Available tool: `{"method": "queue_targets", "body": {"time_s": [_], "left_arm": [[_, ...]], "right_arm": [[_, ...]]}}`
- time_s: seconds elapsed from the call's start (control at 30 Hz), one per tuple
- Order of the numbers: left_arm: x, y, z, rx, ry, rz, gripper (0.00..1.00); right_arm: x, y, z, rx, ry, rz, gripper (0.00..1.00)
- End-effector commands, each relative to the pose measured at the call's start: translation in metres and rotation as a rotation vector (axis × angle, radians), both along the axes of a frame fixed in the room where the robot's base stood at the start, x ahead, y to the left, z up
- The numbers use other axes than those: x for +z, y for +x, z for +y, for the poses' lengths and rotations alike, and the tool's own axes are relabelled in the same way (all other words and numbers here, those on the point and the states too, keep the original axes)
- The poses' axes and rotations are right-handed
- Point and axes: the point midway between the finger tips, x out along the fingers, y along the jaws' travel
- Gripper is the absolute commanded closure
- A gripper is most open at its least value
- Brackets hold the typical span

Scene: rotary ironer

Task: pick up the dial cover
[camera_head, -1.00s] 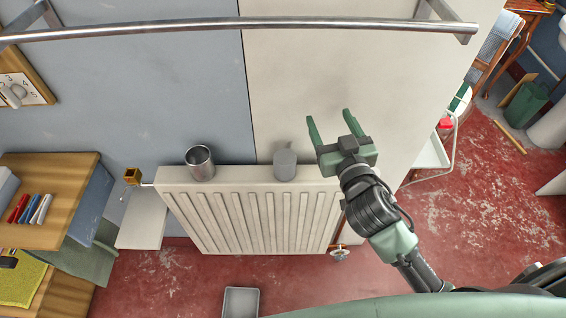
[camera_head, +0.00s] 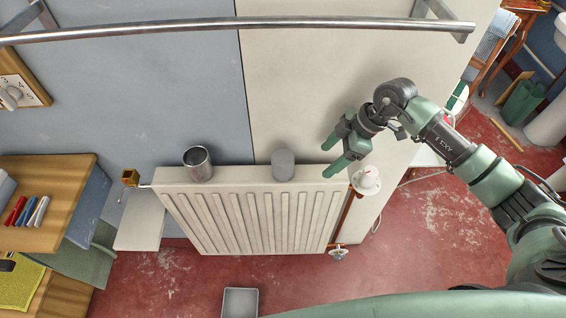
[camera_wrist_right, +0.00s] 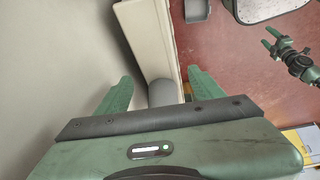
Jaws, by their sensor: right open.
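The dial cover (camera_head: 283,165) looks to be the smooth grey rounded cap standing on top of the white radiator (camera_head: 247,215), right of its middle. My right gripper (camera_head: 327,160) is open and empty to the right of the cap, its fingers pointing left toward it with a gap between. In the right wrist view the cap (camera_wrist_right: 164,93) shows ahead between the two green fingers, partly hidden behind the gripper body. My left gripper (camera_wrist_right: 269,37) shows small at the right of that view, its fingers apart and empty.
A metal cup (camera_head: 198,163) stands on the radiator left of the cap. A white round dial (camera_head: 366,181) sits by the radiator's right end, near my right gripper. A metal rail (camera_head: 240,24) crosses above. A grey tray (camera_head: 240,302) lies on the floor.

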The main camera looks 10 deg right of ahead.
Motion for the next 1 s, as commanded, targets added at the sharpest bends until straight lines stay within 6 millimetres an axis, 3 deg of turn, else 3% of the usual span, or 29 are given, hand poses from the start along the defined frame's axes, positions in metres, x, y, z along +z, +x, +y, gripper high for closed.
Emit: {"method": "queue_targets", "body": {"time_s": [0.03, 0.13, 0.6, 0.9, 1.0], "left_arm": [[0.000, 0.000, 0.000, 0.000, 0.000, 0.000, 0.40], [0.003, 0.000, 0.000, 0.000, 0.000, 0.000, 0.40], [0.025, 0.000, 0.000, -0.001, 0.000, 0.000, 0.40], [0.031, 0.000, 0.000, -0.001, 0.000, 0.001, 0.40], [0.032, 0.000, 0.000, -0.001, -0.001, 0.001, 0.40]], "right_arm": [[-0.001, 0.000, -0.011, -0.021, -0.036, 0.021, 0.33], [-0.001, 0.001, -0.013, -0.040, -0.065, 0.041, 0.33], [0.000, 0.027, 0.074, -0.037, -0.061, 0.041, 0.33], [-0.001, 0.035, 0.098, -0.038, -0.060, 0.040, 0.33], [-0.019, 0.035, 0.103, -0.039, -0.061, 0.045, 0.33]]}}
